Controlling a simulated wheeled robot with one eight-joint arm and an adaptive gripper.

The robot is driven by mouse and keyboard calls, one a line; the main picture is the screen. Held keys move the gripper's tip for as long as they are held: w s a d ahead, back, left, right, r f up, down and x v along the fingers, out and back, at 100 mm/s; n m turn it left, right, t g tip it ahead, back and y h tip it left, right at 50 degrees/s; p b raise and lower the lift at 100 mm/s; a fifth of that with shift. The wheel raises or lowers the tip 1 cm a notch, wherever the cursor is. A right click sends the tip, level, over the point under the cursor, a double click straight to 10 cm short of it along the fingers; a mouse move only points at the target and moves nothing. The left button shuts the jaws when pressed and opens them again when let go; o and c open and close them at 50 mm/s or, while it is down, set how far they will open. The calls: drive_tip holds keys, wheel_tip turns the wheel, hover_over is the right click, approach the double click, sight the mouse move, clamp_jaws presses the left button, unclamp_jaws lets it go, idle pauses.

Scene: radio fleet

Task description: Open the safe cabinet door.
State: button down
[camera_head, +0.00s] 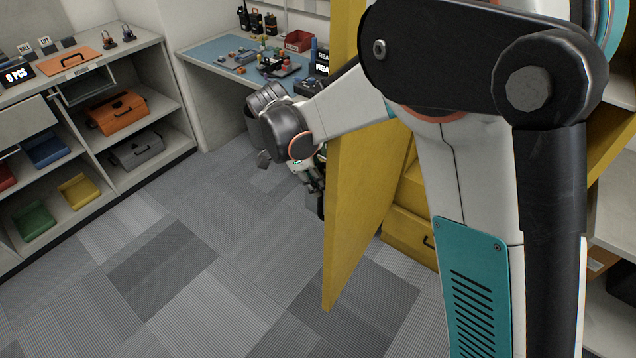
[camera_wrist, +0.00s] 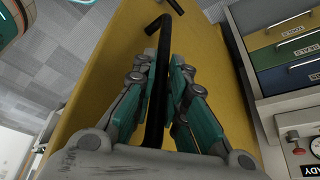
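The yellow safe cabinet door (camera_head: 362,195) stands swung out from the yellow cabinet (camera_head: 408,235) in the head view. My arm hides much of the cabinet. My gripper (camera_head: 314,178) is on the outer face of the door, partly hidden behind its edge. In the wrist view the door (camera_wrist: 105,75) fills the middle, with a black bar handle (camera_wrist: 158,85) on it. My gripper's two fingers (camera_wrist: 163,62) lie on either side of the handle and close in on it near their tips.
A workbench with a blue top (camera_head: 215,50) stands behind my gripper, with small parts and a red bin (camera_head: 298,41) on it. Shelves with an orange toolbox (camera_head: 118,112) and coloured trays line the left. The carpeted floor (camera_head: 190,250) in front of the door is clear.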

drive_tip(key=c, duration=1.7)
unclamp_jaws()
drive_tip(key=shift+w+d, duration=0.15)
drive_tip(key=shift+d, duration=0.1)
drive_tip(key=shift+o, duration=0.5)
drive_tip(key=shift+w+d, duration=0.1)
drive_tip(key=shift+r, duration=0.1)
drive_tip(key=v, duration=1.2)
